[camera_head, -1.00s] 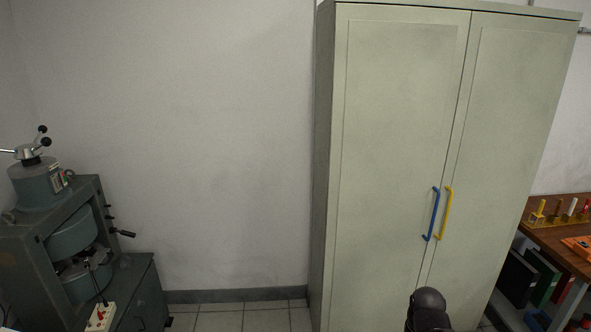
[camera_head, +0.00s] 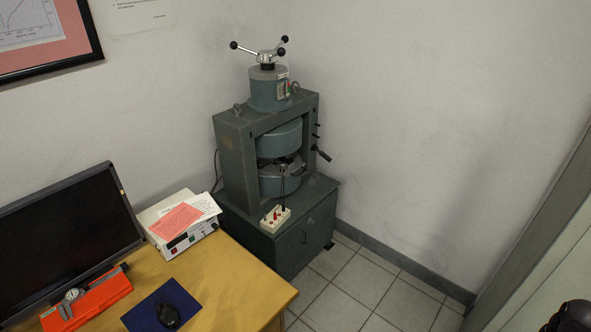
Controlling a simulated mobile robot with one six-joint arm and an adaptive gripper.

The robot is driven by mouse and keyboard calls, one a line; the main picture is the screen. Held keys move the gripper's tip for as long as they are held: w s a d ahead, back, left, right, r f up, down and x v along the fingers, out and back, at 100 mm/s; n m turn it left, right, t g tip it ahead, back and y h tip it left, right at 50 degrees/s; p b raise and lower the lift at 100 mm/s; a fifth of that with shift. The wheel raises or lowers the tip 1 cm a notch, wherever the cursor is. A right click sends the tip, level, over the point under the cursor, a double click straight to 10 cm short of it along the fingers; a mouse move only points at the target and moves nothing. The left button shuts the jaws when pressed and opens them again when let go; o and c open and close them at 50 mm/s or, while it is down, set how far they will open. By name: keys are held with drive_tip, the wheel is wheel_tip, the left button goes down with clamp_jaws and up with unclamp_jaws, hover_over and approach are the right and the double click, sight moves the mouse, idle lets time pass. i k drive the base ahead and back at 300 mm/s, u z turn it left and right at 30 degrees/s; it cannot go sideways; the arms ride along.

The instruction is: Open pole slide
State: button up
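The green-grey magnet (camera_head: 232,165) stands in the corner on a dark green cabinet (camera_head: 300,240). Two round pole drums, an upper one (camera_head: 280,138) and a lower one (camera_head: 284,180), face each other across a dark gap inside its frame. A three-spoke handwheel (camera_head: 268,55) with black knobs sits on top. A lever with a black knob (camera_head: 322,154) and small pegs stick out on the right side. A thin probe stands in front of the gap on a white block (camera_head: 275,219). I cannot tell which part is the pole slide.
A wooden desk (camera_head: 240,290) at lower left bears a monitor (camera_head: 65,240), a white instrument box (camera_head: 188,240) under papers, an orange case (camera_head: 95,300) with a caliper, and a mouse on a blue mat (camera_head: 140,316). Tiled floor (camera_head: 355,285) is clear right of the magnet.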

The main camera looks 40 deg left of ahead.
sight(272, 168)
drive_tip(key=u, duration=0.45)
drive_tip(key=i, duration=0.9)
drive_tip(key=u, duration=0.4)
